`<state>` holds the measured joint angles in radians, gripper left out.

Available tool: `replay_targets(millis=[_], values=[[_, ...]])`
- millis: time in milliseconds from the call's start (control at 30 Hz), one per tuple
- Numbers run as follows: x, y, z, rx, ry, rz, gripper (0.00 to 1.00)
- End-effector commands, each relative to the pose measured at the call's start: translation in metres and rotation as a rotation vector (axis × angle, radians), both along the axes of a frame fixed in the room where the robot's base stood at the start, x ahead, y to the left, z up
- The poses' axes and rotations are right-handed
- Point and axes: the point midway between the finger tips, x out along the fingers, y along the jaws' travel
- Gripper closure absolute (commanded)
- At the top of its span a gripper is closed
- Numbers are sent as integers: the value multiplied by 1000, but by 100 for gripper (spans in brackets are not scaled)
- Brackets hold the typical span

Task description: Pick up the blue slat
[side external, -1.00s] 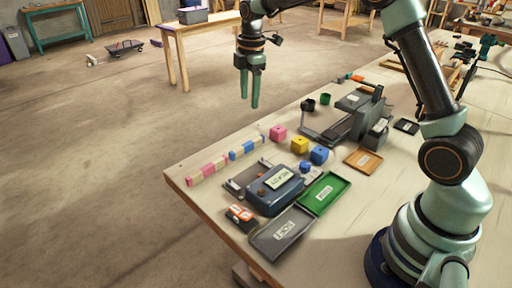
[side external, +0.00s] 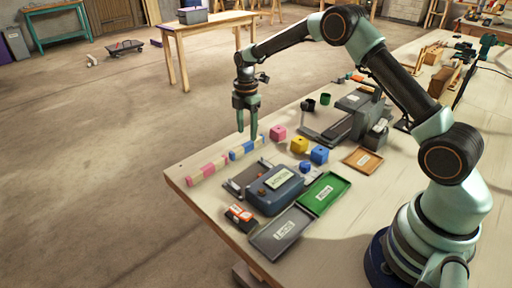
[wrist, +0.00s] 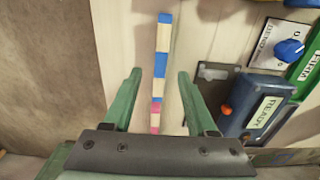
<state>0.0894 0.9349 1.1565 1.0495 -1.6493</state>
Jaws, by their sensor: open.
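The blue slat (side external: 248,148) lies along the table's left edge, a narrow strip with blue and cream bands. A pink slat (side external: 208,169), banded pink and cream, lies in line with it, toward the near corner. My gripper (side external: 247,135) points down over the blue slat, open and empty. In the wrist view, the blue slat (wrist: 160,72) runs up the picture between my two apart green fingers (wrist: 160,76). The pink slat (wrist: 155,121) shows below it there. The fingertips look just above the slat; I cannot tell the exact height.
Pink (side external: 278,133), yellow (side external: 299,145) and blue (side external: 319,155) blocks stand right of the slats. A dark blue labelled box (side external: 275,190), a green tray (side external: 324,193) and a grey tray (side external: 282,237) sit nearer. The table edge and floor lie close to the left.

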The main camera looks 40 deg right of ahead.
Motion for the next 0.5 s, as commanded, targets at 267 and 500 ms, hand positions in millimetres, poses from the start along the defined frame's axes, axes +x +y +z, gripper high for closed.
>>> replay_targets(millis=[267,500], values=[[-2,1,-39,0,4,0,43],[-1,1,-45,0,0,0,43]])
